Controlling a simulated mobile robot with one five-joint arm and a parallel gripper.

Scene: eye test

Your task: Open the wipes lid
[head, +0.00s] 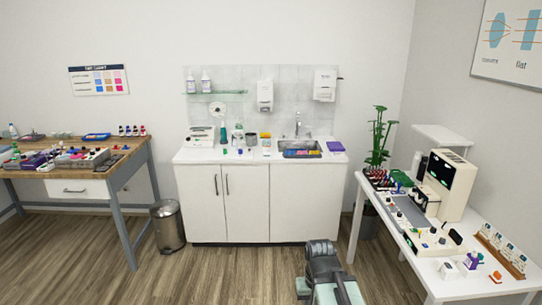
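I cannot pick out the wipes pack or its lid for certain at this size. On the white counter (215,156) stand a low white box (200,136) with small markings, a bottle with a green base (238,136) and a short grey container (252,139). On the right table are a small white item (449,271) and a white-and-purple item (472,261). Whether any of these is the wipes pack cannot be told. A dark and pale-green part, seemingly of my own arm, shows at the bottom centre, well short of the counter. No gripper fingers can be made out.
A cluttered wooden workbench (125,146) stands left, with a metal bin (168,226) beside it. A sink (299,146) is set in the counter. The white right table (455,288) holds instruments and small items. The floor (230,275) before the counter is mostly clear.

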